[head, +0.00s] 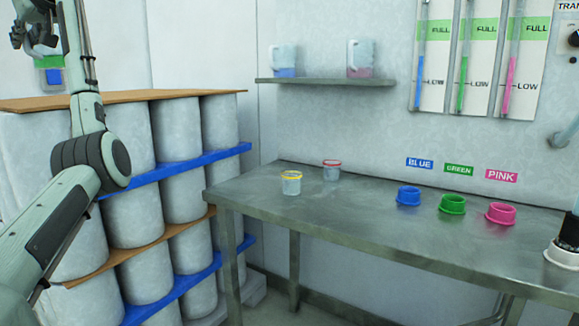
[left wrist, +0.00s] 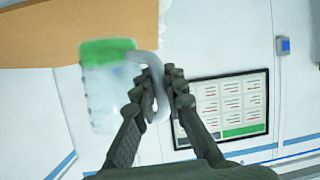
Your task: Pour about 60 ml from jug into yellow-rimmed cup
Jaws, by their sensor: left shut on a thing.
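The yellow-rimmed cup (head: 291,184) stands upright on the left part of the metal table. My left gripper (head: 36,30) is high at the top left of the head view, far from the cup. In the left wrist view the left gripper (left wrist: 153,82) is shut on the handle of a translucent jug (left wrist: 103,100) with green liquid (left wrist: 105,51) at one end. That view looks turned over. The green liquid (head: 48,62) also shows below the gripper in the head view. My right gripper is not in view.
A red-rimmed cup (head: 331,170) stands just behind the yellow-rimmed one. Jugs with blue (head: 284,60) and pink (head: 360,60) liquid stand on the shelf. Stacked drums (head: 180,130) fill the left.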

